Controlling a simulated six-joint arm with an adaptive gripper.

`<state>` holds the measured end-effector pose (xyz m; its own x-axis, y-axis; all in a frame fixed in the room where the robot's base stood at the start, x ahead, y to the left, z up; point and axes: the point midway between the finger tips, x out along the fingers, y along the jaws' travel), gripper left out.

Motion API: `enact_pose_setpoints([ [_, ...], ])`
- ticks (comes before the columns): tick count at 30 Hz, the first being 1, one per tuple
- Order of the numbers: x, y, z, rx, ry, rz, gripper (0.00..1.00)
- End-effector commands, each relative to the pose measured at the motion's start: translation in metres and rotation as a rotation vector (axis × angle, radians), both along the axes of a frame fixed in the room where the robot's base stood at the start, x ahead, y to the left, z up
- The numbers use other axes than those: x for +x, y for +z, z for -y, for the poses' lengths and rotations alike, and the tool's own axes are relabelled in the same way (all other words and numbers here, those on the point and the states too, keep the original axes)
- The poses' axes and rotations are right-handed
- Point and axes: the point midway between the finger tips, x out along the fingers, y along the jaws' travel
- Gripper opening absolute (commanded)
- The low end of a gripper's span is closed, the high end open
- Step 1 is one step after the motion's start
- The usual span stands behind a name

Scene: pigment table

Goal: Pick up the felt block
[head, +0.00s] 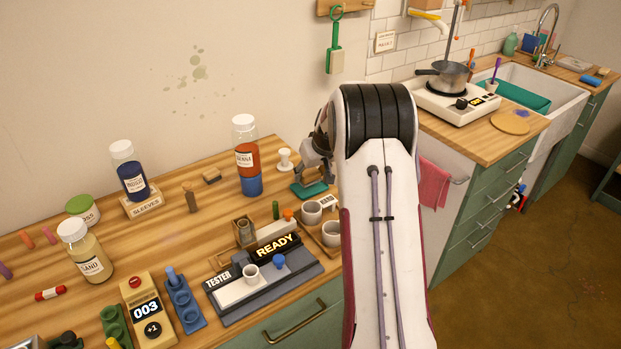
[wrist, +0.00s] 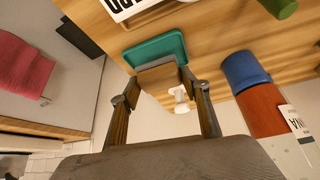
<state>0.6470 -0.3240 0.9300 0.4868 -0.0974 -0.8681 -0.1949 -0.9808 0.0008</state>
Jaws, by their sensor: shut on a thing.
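My gripper (wrist: 158,84) is shut on a brown block (wrist: 157,77), which I take to be the felt block; it sits between the two fingertips in the wrist view. Beyond it in that view is a shallow teal tray (wrist: 153,47); whether the block is clear of the tray I cannot tell. In the head view my gripper (head: 318,158) is partly hidden behind my arm, just above the teal tray (head: 308,190) at the back right of the table.
A red and blue jar (head: 247,160) and a white knobbed piece (head: 285,159) stand left of the gripper. Cups (head: 312,212) and the tester (head: 265,277) are in front. Bare wood (head: 165,240) shows at centre left.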

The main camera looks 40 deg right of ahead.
Motion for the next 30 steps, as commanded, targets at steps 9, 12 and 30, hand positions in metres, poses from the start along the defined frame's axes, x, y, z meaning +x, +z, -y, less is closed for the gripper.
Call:
enact_pose_setpoints([
  [9, 0.001, 0.049, 0.000, -0.002, 0.000, 0.004, 0.25],
  [12, 0.001, 0.060, 0.000, -0.001, 0.000, 0.004, 0.25],
  [30, 0.000, 0.073, 0.000, 0.000, -0.001, 0.001, 0.25],
])
